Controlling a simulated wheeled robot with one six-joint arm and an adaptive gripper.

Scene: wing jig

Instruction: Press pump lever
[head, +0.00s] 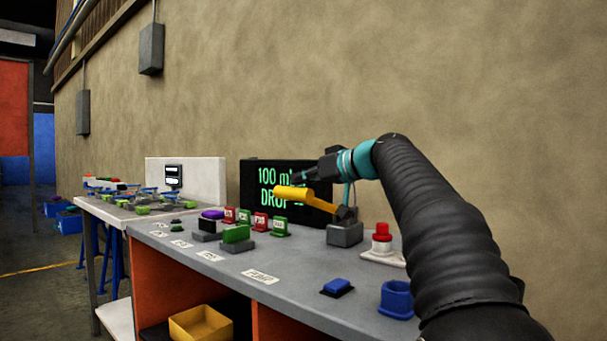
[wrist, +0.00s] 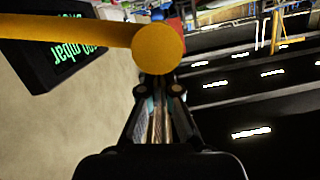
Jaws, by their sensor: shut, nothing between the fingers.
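My gripper (head: 303,177) is shut and empty, just above the yellow bar. In the wrist view its closed fingers (wrist: 158,92) point at the round end. I cannot tell whether they touch it.
A black display (head: 250,180) with green text stands behind the lever. A red button (head: 382,232), a blue button (head: 338,286) and a blue cup (head: 397,300) are to the right. Green and red blocks (head: 237,235) stand to the left. The bench front (head: 215,265) is mostly clear.

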